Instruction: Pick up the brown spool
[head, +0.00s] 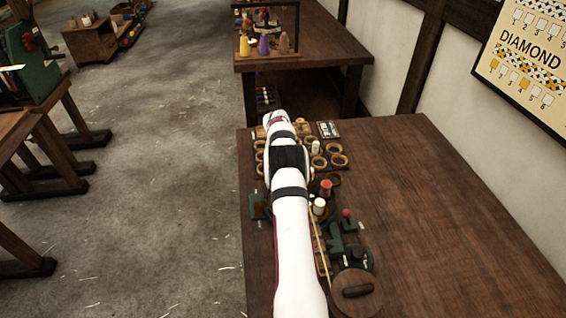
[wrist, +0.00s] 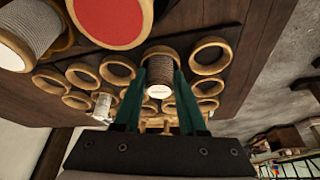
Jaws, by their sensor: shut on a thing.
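The brown spool (wrist: 158,68) is in the wrist view, wound with brown cord, with a wooden rim and a pale end facing the camera. My gripper (wrist: 161,78) has its two green fingers on either side of the spool and is shut on it. The spool sits among several round wooden rings, and I cannot tell whether it is clear of the surface below. In the head view my arm covers the fingers and the spool.
Wooden rings (wrist: 209,55) crowd around the spool. A red-ended spool (wrist: 112,18) and a grey-wound spool (wrist: 30,32) are close by. On the bench (head: 440,200) stand a green metal device (head: 343,240) and a round wooden lid (head: 357,291). The bench's right side is clear.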

